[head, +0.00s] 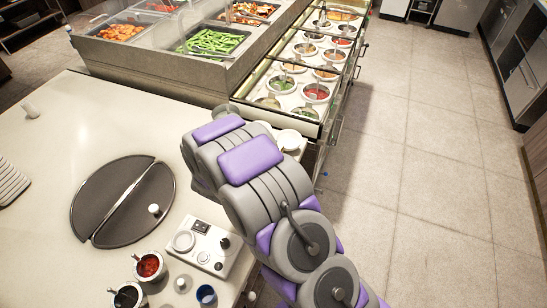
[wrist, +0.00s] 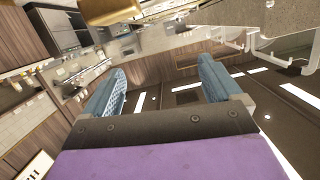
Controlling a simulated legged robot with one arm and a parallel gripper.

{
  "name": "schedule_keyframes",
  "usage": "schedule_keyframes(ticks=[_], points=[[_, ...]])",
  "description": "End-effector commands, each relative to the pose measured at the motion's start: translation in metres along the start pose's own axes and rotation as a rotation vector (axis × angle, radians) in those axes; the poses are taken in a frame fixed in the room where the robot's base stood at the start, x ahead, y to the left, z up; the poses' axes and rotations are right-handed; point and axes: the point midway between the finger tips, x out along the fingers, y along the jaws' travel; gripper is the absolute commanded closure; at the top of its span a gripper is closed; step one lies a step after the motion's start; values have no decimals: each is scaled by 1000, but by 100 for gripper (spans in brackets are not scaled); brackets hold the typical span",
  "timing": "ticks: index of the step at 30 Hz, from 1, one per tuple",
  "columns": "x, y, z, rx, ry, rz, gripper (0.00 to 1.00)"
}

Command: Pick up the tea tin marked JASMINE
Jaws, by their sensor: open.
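I cannot make out a tea tin marked JASMINE in either view. My gripper (wrist: 162,66) shows in the wrist view with its two blue fingers wide apart, and nothing is between them. In the head view my grey and purple arm covers part of the counter, and my gripper's fingers cannot be seen there. A gold-brown object (wrist: 110,10) is cut off at the top of the wrist view; I cannot tell what it is.
The pale counter (head: 60,130) holds a round dark plate (head: 105,200), a white control box (head: 200,245) and small cups of sauce (head: 149,266). Behind are food trays (head: 210,42) under clear guards and several sauce wells (head: 316,92). The tiled floor (head: 430,190) at right is clear.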

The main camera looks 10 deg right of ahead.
Motion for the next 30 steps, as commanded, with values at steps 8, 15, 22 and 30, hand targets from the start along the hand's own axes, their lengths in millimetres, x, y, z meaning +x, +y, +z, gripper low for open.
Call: schedule_keyframes(ticks=[8,15,22,30], points=[[-4,22,0,-78,196,84,8],[-4,28,6,-95,235,101,8],[3,31,37,-97,232,101,8],[13,35,81,-97,232,99,8]])
